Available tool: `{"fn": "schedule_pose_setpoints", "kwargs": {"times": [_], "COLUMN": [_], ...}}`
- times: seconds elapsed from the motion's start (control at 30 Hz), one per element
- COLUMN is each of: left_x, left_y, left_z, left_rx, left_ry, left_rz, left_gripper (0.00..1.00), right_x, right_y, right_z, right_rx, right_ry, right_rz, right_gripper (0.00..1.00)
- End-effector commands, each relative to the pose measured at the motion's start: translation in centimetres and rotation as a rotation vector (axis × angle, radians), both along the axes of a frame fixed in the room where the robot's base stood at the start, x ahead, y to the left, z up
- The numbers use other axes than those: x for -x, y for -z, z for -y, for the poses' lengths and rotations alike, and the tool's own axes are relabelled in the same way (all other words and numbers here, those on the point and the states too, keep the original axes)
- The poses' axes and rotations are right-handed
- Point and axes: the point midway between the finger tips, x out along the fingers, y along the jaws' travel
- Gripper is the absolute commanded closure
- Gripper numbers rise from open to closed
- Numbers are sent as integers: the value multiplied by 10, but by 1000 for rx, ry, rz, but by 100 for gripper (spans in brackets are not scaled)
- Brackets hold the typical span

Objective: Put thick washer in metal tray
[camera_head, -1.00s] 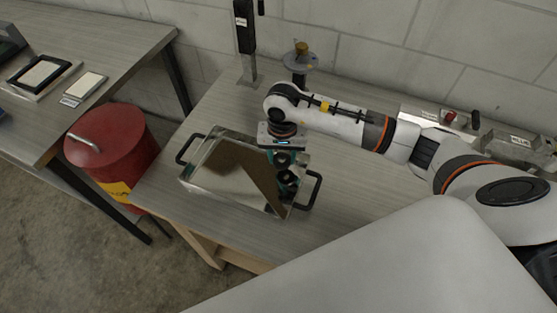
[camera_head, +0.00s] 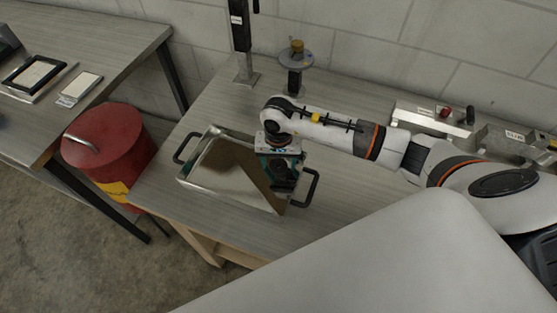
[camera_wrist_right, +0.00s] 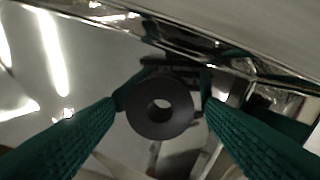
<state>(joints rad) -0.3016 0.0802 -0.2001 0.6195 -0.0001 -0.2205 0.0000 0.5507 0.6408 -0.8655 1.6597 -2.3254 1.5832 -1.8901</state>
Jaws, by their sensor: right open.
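The metal tray (camera_head: 218,172) is a shiny shallow pan with two black handles, on the workbench. My right gripper (camera_head: 283,178) points down inside the tray's right end. In the right wrist view the thick washer (camera_wrist_right: 160,106), a dark ring with a round hole, lies between the two green fingertips, over the tray's mirror-like floor. The fingers are apart, and the jaws are open. Whether a fingertip still touches the washer I cannot tell. In the head view the washer is hard to make out from the dark fingers. My left gripper does not show.
A round-topped stand (camera_head: 296,62) and a black post (camera_head: 241,40) stand behind the tray. Metal fixtures (camera_head: 440,117) sit at the back right. A red bin (camera_head: 108,145) is on the floor to the left. The bench is bare between the tray and the stand.

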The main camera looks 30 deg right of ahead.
Motion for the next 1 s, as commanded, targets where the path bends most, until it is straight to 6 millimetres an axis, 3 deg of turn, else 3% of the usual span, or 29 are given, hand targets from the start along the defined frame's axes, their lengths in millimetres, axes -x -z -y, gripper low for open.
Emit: {"fn": "schedule_pose_setpoints", "kwargs": {"times": [0.2,0.27,0.7,1.0], "left_x": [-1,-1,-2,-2], "left_y": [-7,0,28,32], "left_z": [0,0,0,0], "left_rx": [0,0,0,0], "left_ry": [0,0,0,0], "left_rz": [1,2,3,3], "left_gripper": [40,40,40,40], "right_x": [0,-2,-1,0], "right_y": [-6,-9,-98,-123], "right_z": [0,0,0,0], "right_rx": [-1,-1,1,0], "right_ry": [0,0,0,1], "right_rz": [0,4,6,0], "right_gripper": [36,36,36,36]}}
